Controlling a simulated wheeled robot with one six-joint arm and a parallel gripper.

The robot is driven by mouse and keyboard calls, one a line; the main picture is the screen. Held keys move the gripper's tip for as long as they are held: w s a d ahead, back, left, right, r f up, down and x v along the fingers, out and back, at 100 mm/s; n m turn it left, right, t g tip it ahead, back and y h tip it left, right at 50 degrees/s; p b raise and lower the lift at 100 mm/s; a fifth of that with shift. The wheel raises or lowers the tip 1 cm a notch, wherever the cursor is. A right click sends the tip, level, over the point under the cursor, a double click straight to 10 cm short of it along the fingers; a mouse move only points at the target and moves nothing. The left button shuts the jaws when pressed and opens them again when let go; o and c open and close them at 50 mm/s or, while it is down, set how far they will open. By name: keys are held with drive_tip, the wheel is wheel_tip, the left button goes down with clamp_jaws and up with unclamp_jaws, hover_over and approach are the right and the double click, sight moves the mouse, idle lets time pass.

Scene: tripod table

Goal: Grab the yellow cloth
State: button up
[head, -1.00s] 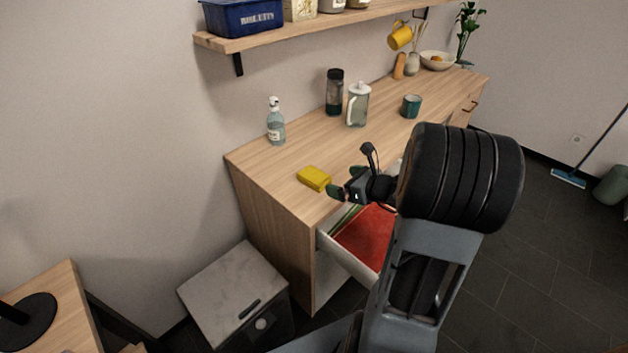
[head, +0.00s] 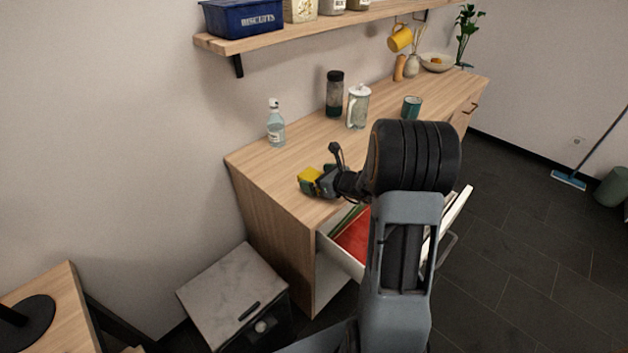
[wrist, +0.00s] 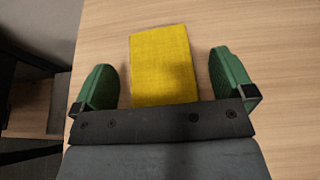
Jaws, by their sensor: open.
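The yellow cloth (head: 310,175) lies folded flat on the wooden counter near its front left corner. In the wrist view the cloth (wrist: 163,62) is a yellow rectangle between the two green fingers. My gripper (wrist: 166,75) is open, with one finger on each side of the cloth and a gap of bare wood on both sides. In the head view my gripper (head: 312,183) reaches the cloth from the right and hides part of it. I cannot tell how far the fingertips are above the counter.
An open drawer (head: 340,254) with red and green cloth sticks out below the counter (head: 300,141). A spray bottle (head: 275,123), a dark tumbler (head: 334,94), a glass pitcher (head: 357,106) and a teal mug (head: 411,107) stand farther back. A shelf (head: 300,31) runs above.

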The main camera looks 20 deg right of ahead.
drive_tip(key=shift+c, duration=0.3)
drive_tip(key=c, duration=0.9)
drive_tip(key=shift+c, duration=0.2)
drive_tip(key=shift+r, duration=0.1)
